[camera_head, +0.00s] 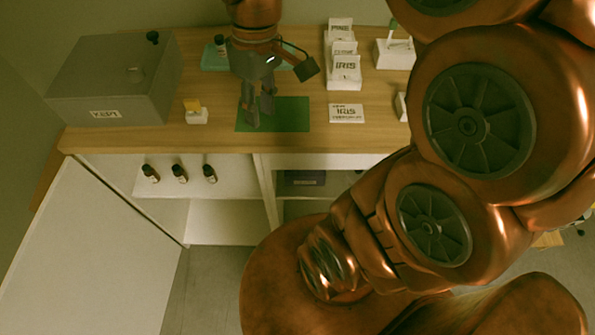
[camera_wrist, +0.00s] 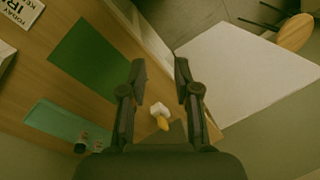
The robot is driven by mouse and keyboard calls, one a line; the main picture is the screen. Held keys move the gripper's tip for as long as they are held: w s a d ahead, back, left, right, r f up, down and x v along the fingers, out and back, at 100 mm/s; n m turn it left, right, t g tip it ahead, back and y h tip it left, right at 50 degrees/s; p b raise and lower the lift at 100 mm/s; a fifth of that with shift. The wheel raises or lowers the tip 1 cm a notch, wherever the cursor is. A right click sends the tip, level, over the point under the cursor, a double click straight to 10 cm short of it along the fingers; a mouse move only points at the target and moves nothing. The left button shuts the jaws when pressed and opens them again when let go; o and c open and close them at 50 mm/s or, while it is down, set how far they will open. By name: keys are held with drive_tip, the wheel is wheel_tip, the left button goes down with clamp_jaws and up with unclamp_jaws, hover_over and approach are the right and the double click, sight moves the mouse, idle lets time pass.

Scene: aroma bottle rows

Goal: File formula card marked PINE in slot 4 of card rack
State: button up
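My gripper (camera_head: 257,112) hangs over the dark green mat (camera_head: 293,114) in the head view. In the wrist view my gripper (camera_wrist: 160,70) has its fingers apart, with nothing held between them. The white card rack (camera_head: 345,84) stands to the right of my gripper, with several white cards in a row. The front card (camera_head: 345,66) reads IRIS. The card at the back (camera_head: 340,27) bears lettering too small to read surely, possibly PINE. Slot numbers cannot be made out.
A sign (camera_head: 346,113) reading IRIS lies before the rack. A white block with a yellow piece (camera_head: 196,115) stands left of the mat, near a grey box (camera_head: 115,85). A teal tray (camera_head: 214,58) with a bottle is behind. More bottles (camera_head: 180,174) stand on the shelf below.

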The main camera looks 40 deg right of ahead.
drive_tip(key=s+a+f+m+h, duration=0.1)
drive_tip(key=s+f+m, duration=0.2)
drive_tip(key=s, duration=0.9)
wheel_tip(320, 180, down, 3)
drive_tip(key=shift+f+m+g+h, duration=0.15)
drive_tip(key=shift+m+g+h, duration=0.15)
